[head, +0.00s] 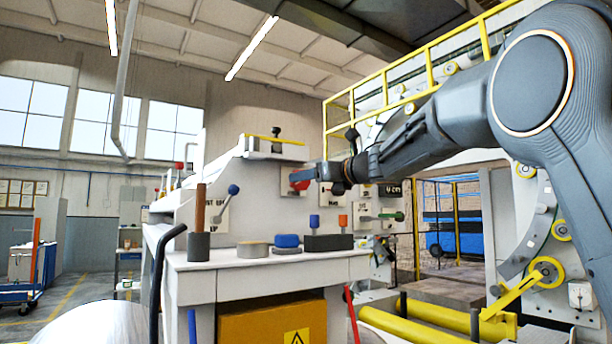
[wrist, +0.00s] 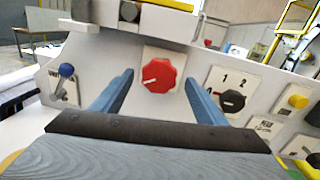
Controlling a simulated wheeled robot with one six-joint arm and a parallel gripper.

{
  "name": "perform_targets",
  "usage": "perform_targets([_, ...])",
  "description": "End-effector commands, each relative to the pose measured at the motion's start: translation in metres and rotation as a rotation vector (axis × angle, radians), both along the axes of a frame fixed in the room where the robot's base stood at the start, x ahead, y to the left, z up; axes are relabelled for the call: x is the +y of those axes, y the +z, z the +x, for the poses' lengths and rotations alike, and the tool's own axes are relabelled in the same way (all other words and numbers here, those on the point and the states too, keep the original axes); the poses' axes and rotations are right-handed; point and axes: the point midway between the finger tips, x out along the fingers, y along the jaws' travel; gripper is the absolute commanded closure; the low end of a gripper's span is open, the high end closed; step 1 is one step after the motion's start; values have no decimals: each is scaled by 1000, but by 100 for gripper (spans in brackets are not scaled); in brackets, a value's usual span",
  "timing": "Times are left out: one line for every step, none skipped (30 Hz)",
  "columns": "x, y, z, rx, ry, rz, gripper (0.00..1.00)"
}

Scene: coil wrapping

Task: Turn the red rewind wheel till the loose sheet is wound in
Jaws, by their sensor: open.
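The red wheel (wrist: 158,72) is a lobed knob with a white pointer mark, on a pale plate on the white console's sloped face. In the head view the red wheel (head: 300,184) shows partly behind my gripper (head: 316,173). In the wrist view my gripper (wrist: 159,80) is open, with one blue finger on each side of the wheel's lower part. I see no clear contact, and the fingers hold nothing. I cannot make out the loose sheet for certain. A white rounded surface (head: 97,326) shows at the bottom left of the head view.
A blue-knobbed lever (wrist: 65,73) is left of the wheel; a black selector knob (wrist: 232,101) and a yellow button (wrist: 298,101) are to the right. Below, a white bench (head: 215,268) bears several small items. Yellow rollers (head: 410,328) lie at the lower right.

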Motion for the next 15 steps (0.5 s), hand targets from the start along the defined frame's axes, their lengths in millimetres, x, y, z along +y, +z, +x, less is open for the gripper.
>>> perform_targets([5,1,5,1,1,0,34])
perform_targets([8,1,8,1,1,-1,34])
perform_targets([10,1,11,0,1,0,34])
perform_targets([12,1,13,1,1,0,34])
perform_targets([13,1,15,1,1,0,34])
perform_targets([14,1,18,1,0,1,34])
perform_targets([15,1,19,1,-1,1,34])
perform_targets([16,1,20,1,-2,1,34])
perform_targets([16,0,21,1,-3,1,34])
perform_targets([16,0,22,1,-3,1,34])
perform_targets([16,0,22,0,-4,1,34])
perform_targets([16,0,22,0,-4,1,34])
perform_targets([15,0,23,0,-5,1,34])
perform_targets([15,0,23,0,-5,1,34])
perform_targets([15,0,23,0,-6,1,34])
